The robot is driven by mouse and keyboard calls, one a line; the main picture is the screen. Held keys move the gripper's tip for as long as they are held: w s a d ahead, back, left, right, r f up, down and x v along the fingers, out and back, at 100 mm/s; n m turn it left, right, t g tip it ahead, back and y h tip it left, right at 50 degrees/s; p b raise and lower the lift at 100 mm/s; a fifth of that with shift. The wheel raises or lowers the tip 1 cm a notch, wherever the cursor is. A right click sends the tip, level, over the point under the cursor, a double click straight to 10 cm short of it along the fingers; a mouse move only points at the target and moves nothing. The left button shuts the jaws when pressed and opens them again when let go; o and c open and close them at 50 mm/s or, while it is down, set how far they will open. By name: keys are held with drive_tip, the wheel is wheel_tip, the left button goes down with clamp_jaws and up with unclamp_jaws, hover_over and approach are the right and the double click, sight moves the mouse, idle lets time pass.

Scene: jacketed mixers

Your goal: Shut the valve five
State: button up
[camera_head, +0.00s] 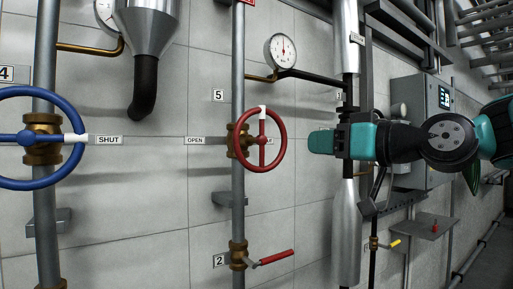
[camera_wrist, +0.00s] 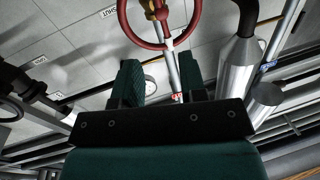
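Valve five is a red handwheel (camera_head: 262,140) on a brass body on a grey vertical pipe, below a "5" label (camera_head: 219,95). Its white rim mark (camera_head: 263,112) is at the top. An "OPEN" label (camera_head: 195,141) is on the wall to its left; another label behind the wheel is mostly hidden. My gripper (camera_head: 318,142) is to the right of the wheel, apart from it. In the wrist view my gripper (camera_wrist: 161,75) has its two fingers spread with nothing between them, and the red wheel (camera_wrist: 158,47) is at the top, beyond the fingertips.
A blue handwheel (camera_head: 77,138) is at left, its white mark towards a "SHUT" label (camera_head: 108,140). A red lever valve (camera_head: 270,258) is below. A gauge (camera_head: 281,51) and a dark pipe are above. A silver vertical pipe (camera_head: 346,235) stands near my gripper.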

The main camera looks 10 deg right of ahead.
sight(259, 143)
drive_tip(key=shift+n, duration=0.5)
drive_tip(key=p+x, duration=0.8)
drive_tip(key=x, duration=0.8)
drive_tip(key=shift+w+a+r, duration=0.15)
drive_tip(key=shift+w+a+p, duration=0.25)
drive_tip(key=shift+w+p, duration=0.15)
drive_tip(key=shift+w, duration=0.05)
drive_tip(key=shift+f, duration=0.2)
drive_tip(key=c, duration=0.6)
clamp_jaws()
drive_tip(key=shift+a, duration=0.1)
